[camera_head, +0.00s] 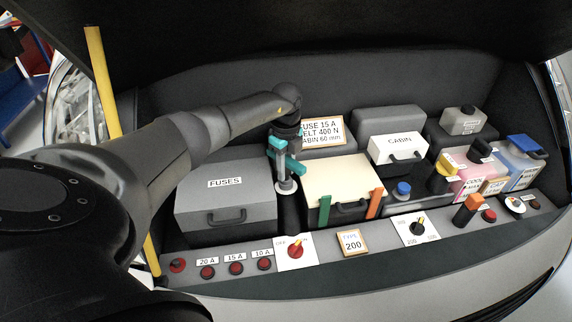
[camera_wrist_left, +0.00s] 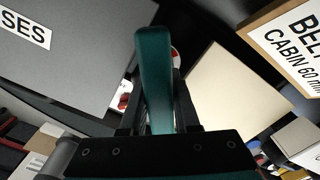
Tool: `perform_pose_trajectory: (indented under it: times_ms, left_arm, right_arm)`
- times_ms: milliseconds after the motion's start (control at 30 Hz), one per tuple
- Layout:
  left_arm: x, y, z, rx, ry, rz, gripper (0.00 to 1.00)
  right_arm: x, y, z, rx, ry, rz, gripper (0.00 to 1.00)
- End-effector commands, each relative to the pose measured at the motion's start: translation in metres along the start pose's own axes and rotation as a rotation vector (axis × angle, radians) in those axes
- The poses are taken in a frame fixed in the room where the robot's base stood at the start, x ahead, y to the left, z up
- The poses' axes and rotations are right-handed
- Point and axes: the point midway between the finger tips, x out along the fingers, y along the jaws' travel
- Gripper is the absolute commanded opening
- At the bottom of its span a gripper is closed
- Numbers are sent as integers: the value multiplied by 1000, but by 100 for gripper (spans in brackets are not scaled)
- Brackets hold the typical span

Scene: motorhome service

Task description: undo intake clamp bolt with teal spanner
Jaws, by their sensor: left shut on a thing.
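My left gripper (camera_head: 284,166) points down between the grey fuse box and the cream-topped box. It is shut on the teal spanner (camera_wrist_left: 153,75), whose thick teal bar stands up between the dark fingers in the left wrist view. In the head view the spanner is hard to tell apart from the gripper's own teal parts. A pale round fitting (camera_head: 287,186) sits just below the fingertips on a dark upright part. I cannot tell whether the spanner touches it. The clamp bolt itself cannot be made out. My right gripper is not in view.
The grey FUSES box (camera_head: 226,199) stands close on the left, the cream-topped box (camera_head: 344,176) with green and orange clips close on the right. A sign (camera_head: 323,131) stands behind. A panel with red knobs (camera_head: 296,251) runs along the front. A yellow prop (camera_head: 103,80) rises at left.

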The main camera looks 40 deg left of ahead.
Motion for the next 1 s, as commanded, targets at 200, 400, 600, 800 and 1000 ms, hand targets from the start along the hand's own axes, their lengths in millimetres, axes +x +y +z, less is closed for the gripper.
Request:
perform_pose_trajectory:
  times_ms: [200, 400, 600, 800, 1000]
  left_arm:
    - [-1, 0, 0, -21, 1, -1, 0]
    - [-3, 0, 0, -138, 1, -1, 0]
    - [-1, -1, 0, -206, 0, -2, 0]
    - [0, -1, 0, -209, 0, -2, 0]
    - [-2, -1, 0, -245, 1, -1, 0]
  right_arm:
    - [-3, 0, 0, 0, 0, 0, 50]
    - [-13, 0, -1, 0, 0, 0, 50]
    - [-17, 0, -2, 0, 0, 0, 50]
    - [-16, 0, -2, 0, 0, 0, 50]
    - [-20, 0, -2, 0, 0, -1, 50]
